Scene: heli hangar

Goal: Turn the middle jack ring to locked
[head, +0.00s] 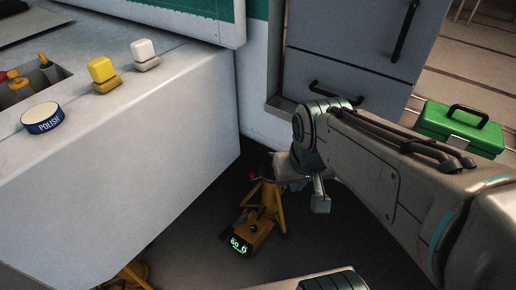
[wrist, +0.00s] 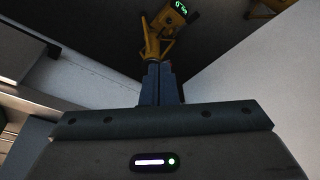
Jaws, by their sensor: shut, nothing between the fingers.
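A yellow jack (head: 262,212) stands on the dark floor beside the white cabinet, with a lit green display (head: 240,245) on its foot. A small red part shows at its top. The jack also shows in the wrist view (wrist: 152,42), just beyond my fingertips. My gripper (wrist: 161,68) is shut and empty, its two dark fingers side by side and pointing at the jack's upper part. Whether they touch it I cannot tell. In the head view my arm's end largely hides the gripper. I cannot make out the ring or its setting clearly.
Another yellow jack (head: 130,275) shows partly under the cabinet (head: 100,160). A polish tin (head: 42,118), yellow and white blocks and a tool recess are on top. A grey drawer unit (head: 345,85) and a green toolbox (head: 460,128) stand behind my arm. Room around the jack is narrow.

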